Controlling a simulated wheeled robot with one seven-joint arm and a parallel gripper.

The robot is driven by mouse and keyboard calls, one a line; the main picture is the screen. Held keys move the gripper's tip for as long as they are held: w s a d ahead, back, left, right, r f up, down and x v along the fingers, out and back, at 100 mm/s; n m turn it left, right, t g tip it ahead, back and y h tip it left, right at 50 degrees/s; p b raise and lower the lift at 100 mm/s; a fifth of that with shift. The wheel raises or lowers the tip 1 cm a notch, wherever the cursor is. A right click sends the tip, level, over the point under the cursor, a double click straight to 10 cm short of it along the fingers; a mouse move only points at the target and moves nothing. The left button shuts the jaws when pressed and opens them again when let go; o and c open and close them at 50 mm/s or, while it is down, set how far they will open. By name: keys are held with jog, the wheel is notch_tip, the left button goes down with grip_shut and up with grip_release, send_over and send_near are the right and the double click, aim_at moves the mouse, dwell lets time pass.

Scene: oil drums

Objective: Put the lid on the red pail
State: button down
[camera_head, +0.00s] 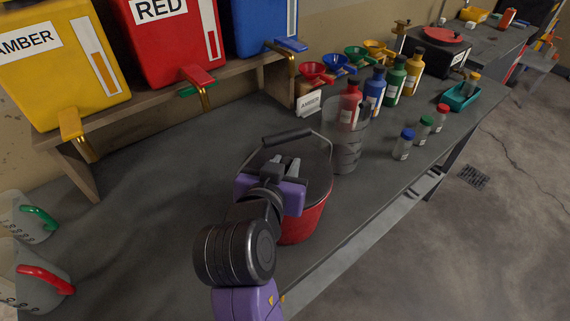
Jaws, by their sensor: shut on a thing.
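The red pail (303,223) stands near the front edge of the grey bench, below and just beyond my gripper. Its wire bail with a black grip (287,137) stands up behind my gripper. A dark grey round surface, which looks like the lid (316,172), covers the pail's mouth. My gripper (281,168) is over the middle of it, shut on what seems to be the lid's top. My wrist hides the near part of the lid and pail. I cannot tell whether the lid is seated on the rim or a little above it.
A clear beaker (346,157) stands close behind the pail, near an AMBER card (309,104). Small capped jars (403,146) and bottles (374,90) stand farther right. Drums (170,40) rest on a wooden rack (100,122). Jugs (28,220) are at left; the bench between is clear.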

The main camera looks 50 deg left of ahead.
dwell(0.3)
jog(key=c, duration=1.1)
grip_release()
jog(key=b+v, duration=0.1)
jog(key=v, duration=0.6)
jog(key=shift+s+d, duration=0.2)
jog(key=shift+s, duration=0.15)
